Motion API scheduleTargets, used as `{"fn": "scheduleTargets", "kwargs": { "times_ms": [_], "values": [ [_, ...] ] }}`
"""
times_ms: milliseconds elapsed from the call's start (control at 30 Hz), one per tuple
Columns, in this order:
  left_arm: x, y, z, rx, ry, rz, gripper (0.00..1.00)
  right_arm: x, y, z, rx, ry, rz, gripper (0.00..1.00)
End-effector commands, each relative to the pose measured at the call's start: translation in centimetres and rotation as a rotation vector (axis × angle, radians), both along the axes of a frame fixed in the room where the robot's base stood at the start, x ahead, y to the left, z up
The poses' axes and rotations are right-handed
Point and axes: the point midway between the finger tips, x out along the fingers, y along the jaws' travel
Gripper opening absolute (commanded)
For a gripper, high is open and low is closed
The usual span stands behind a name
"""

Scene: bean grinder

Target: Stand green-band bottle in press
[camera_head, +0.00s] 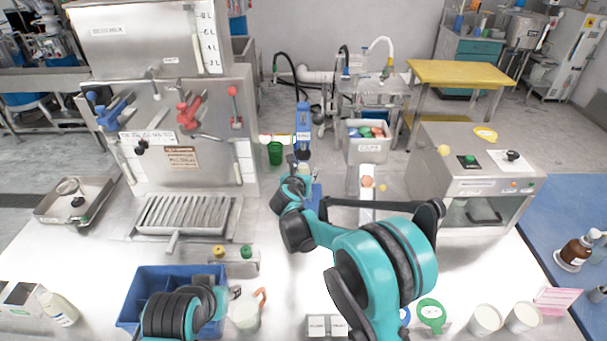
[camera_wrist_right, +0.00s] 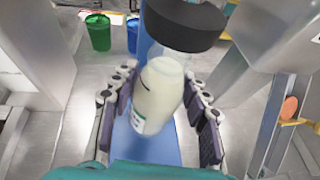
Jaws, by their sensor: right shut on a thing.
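In the right wrist view a cream-white bottle (camera_wrist_right: 158,92) with a partly visible label stands between the fingers of my right gripper (camera_wrist_right: 160,82). The gripper is shut on it. A green mark shows low on the label; the rest of the band is hidden. The bottle leans a little in the picture. The press, with a blue column (camera_head: 303,128), stands at the back middle in the head view. In the wrist view its black disc (camera_wrist_right: 187,22) is just beyond the bottle's top, and its blue base (camera_wrist_right: 150,150) lies below. I cannot tell whether the bottle touches the base.
A green cup (camera_head: 275,154) stands left of the press and a bin of coloured caps (camera_head: 366,143) right of it. A steel machine (camera_head: 480,185) stands at the right. Another cream bottle (camera_head: 58,308) and a blue divided tray (camera_head: 135,300) are at the front left.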

Motion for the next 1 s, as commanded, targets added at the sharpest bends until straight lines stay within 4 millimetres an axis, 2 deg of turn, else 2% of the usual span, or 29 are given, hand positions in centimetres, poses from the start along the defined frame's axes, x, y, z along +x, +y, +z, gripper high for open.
{"fn": "scheduleTargets", "kwargs": {
  "times_ms": [633, 667, 700, 733, 1000],
  "values": [
    [0.0, 0.0, -0.9, 0.000, 0.000, 0.000, 0.40, 0.0, 0.0, -1.1, 0.000, 0.000, 0.000, 0.24],
    [0.0, 0.0, -0.9, 0.000, 0.000, 0.000, 0.40, 0.0, 0.0, -1.1, 0.000, 0.000, 0.000, 0.53],
    [0.0, 0.0, -0.8, 0.000, 0.000, 0.000, 0.40, 0.0, 0.0, -1.1, 0.000, 0.000, 0.000, 0.64],
    [0.0, 0.0, -0.8, 0.000, 0.000, 0.000, 0.40, 0.0, 0.0, -1.1, 0.000, 0.000, 0.000, 0.66],
    [0.0, 0.0, -0.8, 0.000, 0.000, 0.000, 0.40, 0.0, 0.0, -1.0, 0.000, 0.000, 0.000, 0.66]
  ]
}}
